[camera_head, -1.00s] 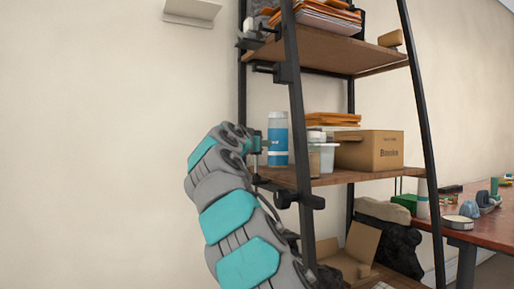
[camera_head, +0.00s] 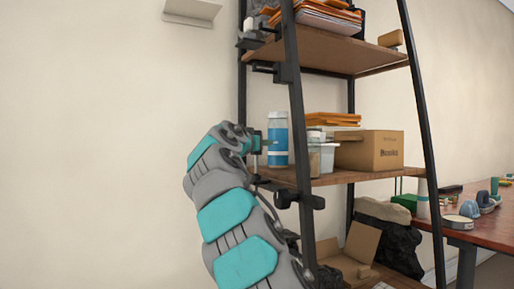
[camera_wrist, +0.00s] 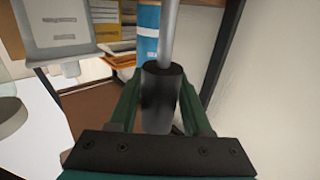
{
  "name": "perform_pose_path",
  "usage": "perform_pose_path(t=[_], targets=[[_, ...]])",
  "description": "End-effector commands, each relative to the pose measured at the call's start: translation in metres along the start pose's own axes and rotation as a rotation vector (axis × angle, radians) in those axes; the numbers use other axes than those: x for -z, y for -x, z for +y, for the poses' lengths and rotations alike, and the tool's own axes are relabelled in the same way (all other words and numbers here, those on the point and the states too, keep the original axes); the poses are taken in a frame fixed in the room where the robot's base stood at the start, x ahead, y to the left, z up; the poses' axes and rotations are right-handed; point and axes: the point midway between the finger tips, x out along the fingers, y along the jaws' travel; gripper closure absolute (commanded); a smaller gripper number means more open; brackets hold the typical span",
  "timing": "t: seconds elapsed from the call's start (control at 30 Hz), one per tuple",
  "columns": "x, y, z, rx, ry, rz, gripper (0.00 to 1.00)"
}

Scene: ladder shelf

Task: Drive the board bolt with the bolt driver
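The bolt driver (camera_wrist: 162,95) shows in the wrist view with a thick black handle and a grey shaft running up out of the picture. My gripper (camera_wrist: 160,88) has its green fingers on both sides of the handle and is shut on it. The driver's tip is out of view. In the head view my gripper (camera_head: 262,144) is at the left side of the middle shelf board (camera_head: 345,177), close to the blue-and-white bottle. Black fittings (camera_head: 285,199) stick out below that board's left end. I cannot tell which part is the board bolt.
The middle board carries the bottle (camera_head: 278,140), a clear container (camera_head: 322,158), orange folders (camera_head: 333,119) and a cardboard box (camera_head: 370,150). Black uprights (camera_head: 297,120) frame the shelf. A grey box-like thing (camera_wrist: 62,28) is at upper left in the wrist view. Bare wall lies left of the shelf.

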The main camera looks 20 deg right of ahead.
Motion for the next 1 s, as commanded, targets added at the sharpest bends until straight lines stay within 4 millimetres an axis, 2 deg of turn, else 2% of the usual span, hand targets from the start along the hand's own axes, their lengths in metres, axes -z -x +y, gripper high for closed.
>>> perform_pose_path(t=[0.63, 1.0], targets=[[-0.0004, -0.0002, 0.0, 0.0, 0.0, -0.001, 0.51], [-0.0004, -0.0001, -0.0001, 0.0, 0.0, -0.001, 0.92]])
